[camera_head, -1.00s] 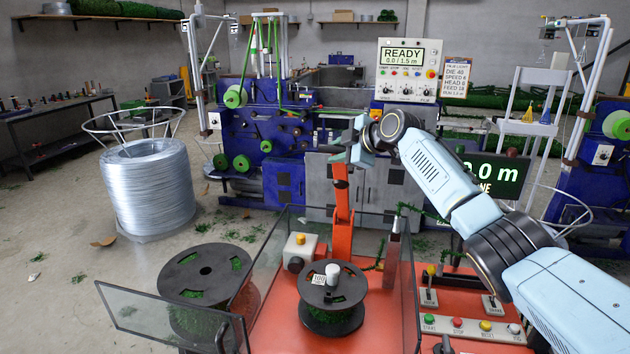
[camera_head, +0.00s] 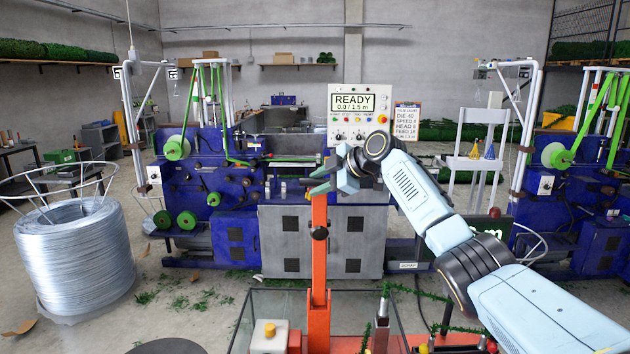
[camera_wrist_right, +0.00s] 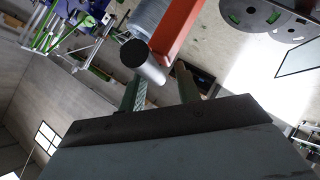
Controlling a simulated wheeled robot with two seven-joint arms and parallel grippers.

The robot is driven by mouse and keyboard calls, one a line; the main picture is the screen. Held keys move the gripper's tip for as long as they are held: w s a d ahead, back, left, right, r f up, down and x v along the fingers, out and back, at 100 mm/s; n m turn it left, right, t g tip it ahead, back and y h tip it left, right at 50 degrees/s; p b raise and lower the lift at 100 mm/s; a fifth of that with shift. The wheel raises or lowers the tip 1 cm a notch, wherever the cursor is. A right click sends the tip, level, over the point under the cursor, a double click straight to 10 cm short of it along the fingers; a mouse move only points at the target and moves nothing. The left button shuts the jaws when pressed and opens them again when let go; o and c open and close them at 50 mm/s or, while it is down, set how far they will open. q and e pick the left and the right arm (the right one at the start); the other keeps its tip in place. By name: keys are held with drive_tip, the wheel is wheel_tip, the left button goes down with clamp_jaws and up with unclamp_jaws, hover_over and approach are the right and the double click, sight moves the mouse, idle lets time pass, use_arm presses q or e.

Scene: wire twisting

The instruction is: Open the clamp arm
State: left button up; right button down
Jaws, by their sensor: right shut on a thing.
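The clamp arm (camera_head: 319,262) is an orange bar standing upright in the head view, with a dark round knob (camera_head: 320,233) on it. My right gripper (camera_head: 322,181) is at its top end, its green fingers shut on the clamp arm. In the right wrist view a pale cylinder with a black end (camera_wrist_right: 148,63) lies between the fingers (camera_wrist_right: 157,88), beside the orange bar (camera_wrist_right: 177,32). The exact contact is partly hidden. My left gripper is not in view.
A clear-walled enclosure (camera_head: 262,303) surrounds the clamp's base, with a yellow-topped box (camera_head: 269,335) inside. A control panel reading READY (camera_head: 358,112) and a blue machine (camera_head: 225,185) stand behind. A wire coil (camera_head: 72,255) stands at left.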

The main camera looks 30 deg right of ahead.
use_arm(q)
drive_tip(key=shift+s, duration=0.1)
use_arm(e)
drive_tip(key=shift+s+a+f+g, duration=0.1)
drive_tip(key=shift+f+g, duration=0.2)
drive_tip(key=shift+f, duration=0.45)
drive_tip(key=c, duration=1.4)
unclamp_jaws()
drive_tip(key=shift+o, duration=0.5)
drive_tip(key=shift+w+f, duration=0.1)
drive_tip(key=shift+w, duration=0.1)
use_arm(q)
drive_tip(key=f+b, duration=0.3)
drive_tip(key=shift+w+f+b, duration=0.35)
use_arm(e)
drive_tip(key=v, duration=1.3)
drive_tip(key=shift+r, duration=0.2)
drive_tip(key=shift+s, duration=0.15)
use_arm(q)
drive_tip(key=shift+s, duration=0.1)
use_arm(e)
drive_tip(key=shift+f, duration=0.1)
